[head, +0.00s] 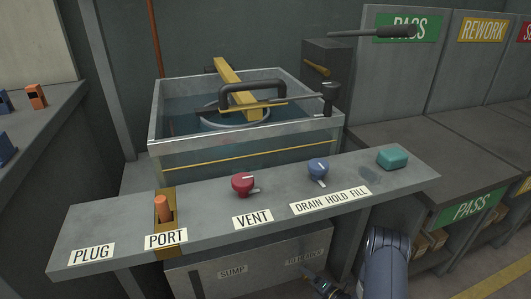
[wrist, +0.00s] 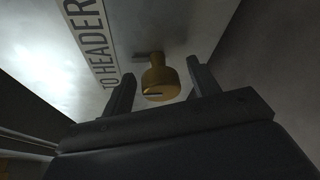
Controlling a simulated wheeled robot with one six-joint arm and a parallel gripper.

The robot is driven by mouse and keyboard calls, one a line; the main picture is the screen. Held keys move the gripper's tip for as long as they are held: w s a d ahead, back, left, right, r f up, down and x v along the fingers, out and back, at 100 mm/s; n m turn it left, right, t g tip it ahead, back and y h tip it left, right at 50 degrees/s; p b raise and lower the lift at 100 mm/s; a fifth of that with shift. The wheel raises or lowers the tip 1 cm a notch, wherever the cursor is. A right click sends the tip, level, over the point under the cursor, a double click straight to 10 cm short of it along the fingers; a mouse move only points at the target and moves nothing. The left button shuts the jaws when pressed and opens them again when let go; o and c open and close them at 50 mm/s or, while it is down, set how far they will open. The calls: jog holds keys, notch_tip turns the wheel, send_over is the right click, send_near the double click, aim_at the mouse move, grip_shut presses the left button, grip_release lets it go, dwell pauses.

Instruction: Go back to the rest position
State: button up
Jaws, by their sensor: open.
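My gripper (head: 322,283) is low at the bottom of the head view, in front of the grey box under the shelf, with part of my arm to its right. In the wrist view my gripper (wrist: 158,85) is open, its two dark fingers apart. A brass knob (wrist: 160,78) shows between and beyond the fingers, by the TO HEADER label (wrist: 92,45). I cannot tell whether the fingers touch the knob; nothing is seen gripped.
A shelf (head: 110,225) carries an orange plug (head: 162,207) at PORT, a red VENT knob (head: 243,183), a blue knob (head: 318,168) and a teal block (head: 393,157). Behind it stands a water tank (head: 180,149) with a yellow bar (head: 233,85). PASS and REWORK bays are at right.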

jog(key=n+h, duration=0.1)
jog(key=n, duration=0.1)
jog(key=n+h, duration=0.1)
jog(key=n, duration=0.2)
jog(key=shift+a+r+g+h, duration=0.1)
jog(key=shift+r+g+h, duration=0.05)
jog(key=shift+g+h, duration=0.2)
jog(key=shift+r+n+h+p, duration=0.1)
jog(key=shift+n+h+p, duration=0.65)
jog(key=shift+n, duration=0.15)
jog(key=n+h+p, duration=0.1)
jog(key=n+p, duration=0.1)
jog(key=shift+s+a+n+h, duration=0.1)
jog(key=shift+n+h, duration=0.3)
jog(key=shift+p, duration=0.3)
jog(key=shift+s+d, duration=0.2)
jog(key=shift+s+r, duration=0.1)
jog(key=shift+s, duration=0.15)
